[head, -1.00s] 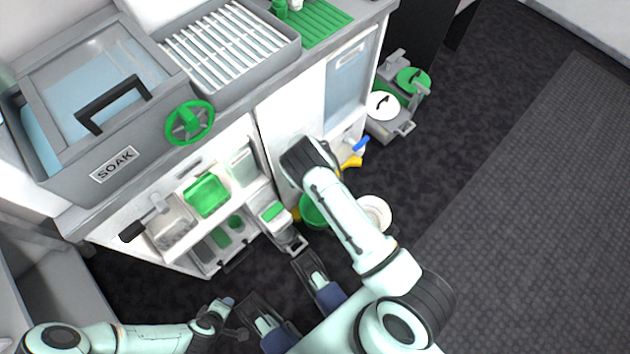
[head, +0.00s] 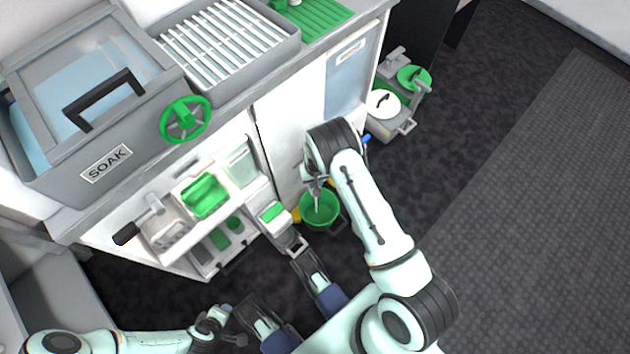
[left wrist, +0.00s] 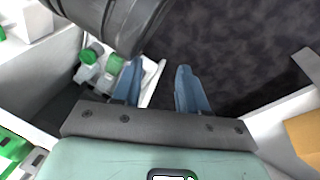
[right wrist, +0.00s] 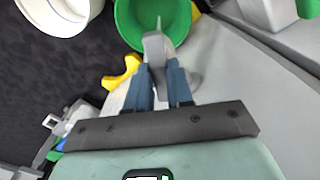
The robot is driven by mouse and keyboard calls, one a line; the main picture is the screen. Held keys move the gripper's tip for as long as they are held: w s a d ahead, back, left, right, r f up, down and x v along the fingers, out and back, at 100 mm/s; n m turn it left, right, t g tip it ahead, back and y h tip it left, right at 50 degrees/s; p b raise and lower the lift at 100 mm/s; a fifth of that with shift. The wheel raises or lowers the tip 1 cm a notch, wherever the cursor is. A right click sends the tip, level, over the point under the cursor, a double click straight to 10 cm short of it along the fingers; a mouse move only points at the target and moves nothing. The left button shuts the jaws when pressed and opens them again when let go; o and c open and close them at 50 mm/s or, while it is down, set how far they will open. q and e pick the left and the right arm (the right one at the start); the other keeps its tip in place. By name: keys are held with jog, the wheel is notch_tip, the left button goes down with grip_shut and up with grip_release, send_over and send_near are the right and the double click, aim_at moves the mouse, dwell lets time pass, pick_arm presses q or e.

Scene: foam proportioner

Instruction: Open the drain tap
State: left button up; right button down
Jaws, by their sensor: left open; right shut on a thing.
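My right gripper (right wrist: 160,84) is shut on a slim grey part (right wrist: 156,48), which looks like the drain tap's lever. In the head view, my right gripper (head: 316,188) is low beside the white cabinet front, over a green bucket (head: 320,212). The bucket also shows just beyond the fingertips in the right wrist view (right wrist: 138,22). The rest of the tap is mostly hidden by the fingers and wrist. My left gripper (left wrist: 160,88) is open and empty, well away from the tap; it shows at the lower left in the head view (head: 230,322).
A yellow handle (right wrist: 121,73) is close beside my right fingers. A white bucket (right wrist: 62,12) stands next to the green one. A soak tank (head: 100,110) with a green handwheel (head: 185,120) tops the counter.

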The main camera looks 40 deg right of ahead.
pick_arm(q)
jog(key=shift+s+a+f+g+b, duration=0.15)
jog(key=shift+s+f+g+b, duration=0.3)
jog(key=shift+s+f, duration=0.6)
pick_arm(e)
jog(key=n, duration=0.6)
pick_arm(q)
jog(key=shift+s, duration=0.1)
pick_arm(e)
jog(key=c, duration=1)
grip_release()
notch_tip(320, 180, up, 7)
jog(key=shift+r+p, duration=0.2)
jog(key=shift+p, duration=0.95)
pick_arm(q)
notch_tip(320, 180, up, 6)
jog(key=w+d+p, duration=0.1)
jog(key=d, duration=0.1)
jog(key=shift+w+f+t+h, duration=0.2)
jog(key=shift+t+h, duration=0.1)
jog(key=shift+t, duration=0.05)
pick_arm(e)
notch_tip(320, 180, up, 6)
